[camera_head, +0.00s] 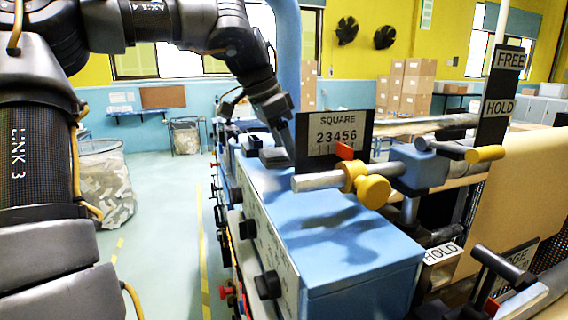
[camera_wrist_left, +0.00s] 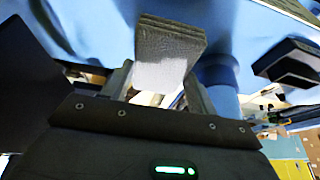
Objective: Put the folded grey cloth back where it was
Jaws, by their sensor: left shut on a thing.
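The folded grey cloth (camera_wrist_left: 170,42) shows in the left wrist view as a layered dark grey pad with a bright lit lower face. My left gripper (camera_wrist_left: 160,88) is shut on it, with a finger on either side. My right gripper is not in view.
The SQUARE sign (camera_head: 335,134), a steel rod with a yellow knob (camera_head: 373,191) and a blue clamp block (camera_head: 418,167) stand right of the gripper. Black knobs (camera_head: 267,285) line the machine's left side. The near blue top is clear. A kraft roll (camera_head: 515,190) is at right.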

